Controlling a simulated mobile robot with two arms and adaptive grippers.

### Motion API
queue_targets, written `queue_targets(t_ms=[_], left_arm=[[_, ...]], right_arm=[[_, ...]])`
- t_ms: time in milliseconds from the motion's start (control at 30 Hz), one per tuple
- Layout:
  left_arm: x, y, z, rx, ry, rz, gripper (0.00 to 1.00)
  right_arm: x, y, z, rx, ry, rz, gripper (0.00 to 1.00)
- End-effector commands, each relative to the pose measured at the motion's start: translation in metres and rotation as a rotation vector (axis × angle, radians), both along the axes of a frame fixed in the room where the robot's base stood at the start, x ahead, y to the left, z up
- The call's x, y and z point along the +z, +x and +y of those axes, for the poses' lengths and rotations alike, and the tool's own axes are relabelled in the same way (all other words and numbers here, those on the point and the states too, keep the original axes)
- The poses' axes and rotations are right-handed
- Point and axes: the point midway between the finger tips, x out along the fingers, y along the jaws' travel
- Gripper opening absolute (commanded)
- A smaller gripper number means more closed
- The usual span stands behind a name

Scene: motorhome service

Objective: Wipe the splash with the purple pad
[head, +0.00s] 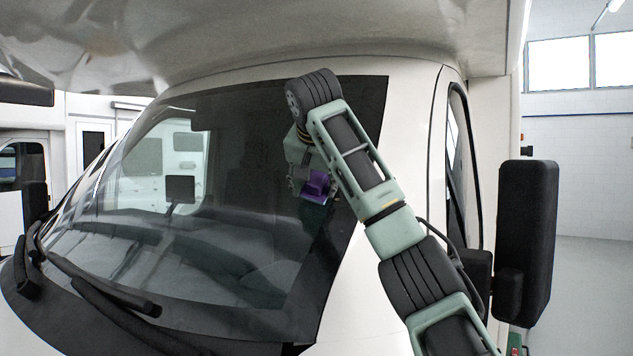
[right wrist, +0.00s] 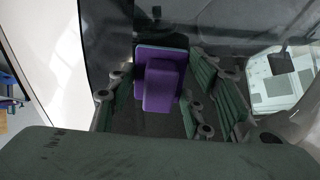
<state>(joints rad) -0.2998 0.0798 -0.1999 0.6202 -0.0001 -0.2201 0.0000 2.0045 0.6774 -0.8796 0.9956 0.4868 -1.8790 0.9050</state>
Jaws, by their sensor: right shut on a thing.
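The purple pad (head: 318,187) is in my right gripper (head: 308,184), in front of the upper right part of the windscreen (head: 245,150). In the right wrist view the purple pad (right wrist: 163,85) shows a block-like handle between the two green fingers, with a flat plate beyond it. The right gripper is shut on this pad. The pad is close to the dark glass; I cannot tell whether it touches. I cannot make out a splash on the glass in either view. My left gripper is not in view.
Black wipers (head: 100,300) lie along the bottom of the windscreen. A large black side mirror (head: 527,240) sticks out at right, beside my right arm. The white overhang (head: 280,35) of the motorhome juts out above the glass.

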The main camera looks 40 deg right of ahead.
Motion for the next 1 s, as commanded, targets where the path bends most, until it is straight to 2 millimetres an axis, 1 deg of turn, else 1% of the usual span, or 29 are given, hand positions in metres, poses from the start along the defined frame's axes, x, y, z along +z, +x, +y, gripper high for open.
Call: queue_targets(t_ms=[833,1000], left_arm=[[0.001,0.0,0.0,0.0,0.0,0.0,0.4],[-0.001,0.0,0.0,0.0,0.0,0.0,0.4]], right_arm=[[-0.011,0.01,-0.01,-0.001,0.0,0.0,0.25],[-0.011,0.007,-0.012,-0.001,0.001,-0.001,0.25]])
